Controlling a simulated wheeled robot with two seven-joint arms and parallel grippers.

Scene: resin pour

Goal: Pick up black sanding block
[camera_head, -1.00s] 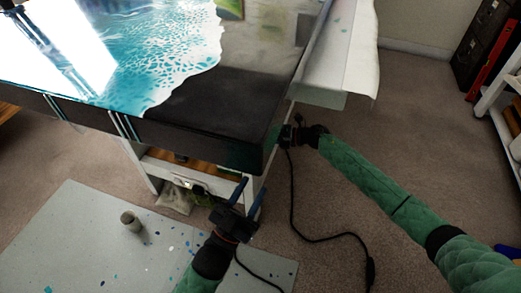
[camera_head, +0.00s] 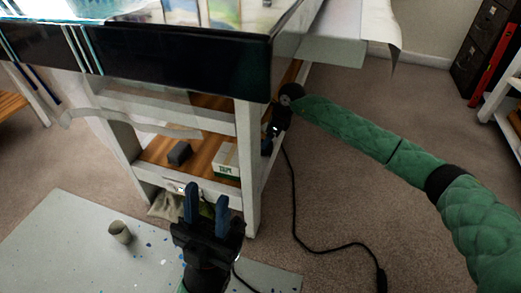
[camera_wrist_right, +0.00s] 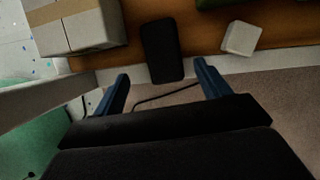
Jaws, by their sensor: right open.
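In the right wrist view the black sanding block (camera_wrist_right: 162,50) lies on the wooden shelf with its near end at the shelf's edge. My right gripper (camera_wrist_right: 161,70) is open, its blue fingers apart on either side of the block's near end, with nothing held. In the head view my right gripper (camera_head: 275,125) is at the right end of the shelf unit, partly hidden by a leg. A dark block (camera_head: 180,152) sits on the shelf there; I cannot tell whether it is the same one. My left gripper (camera_head: 206,203) is open and empty in front of the shelf.
A cardboard box (camera_wrist_right: 80,22) stands left of the black block, and a small white block (camera_wrist_right: 241,38) lies to its right. A tape-labelled box (camera_head: 226,161) sits on the shelf (camera_head: 158,150). The tabletop (camera_head: 180,45) overhangs. A cable (camera_head: 293,200) hangs beside the unit.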

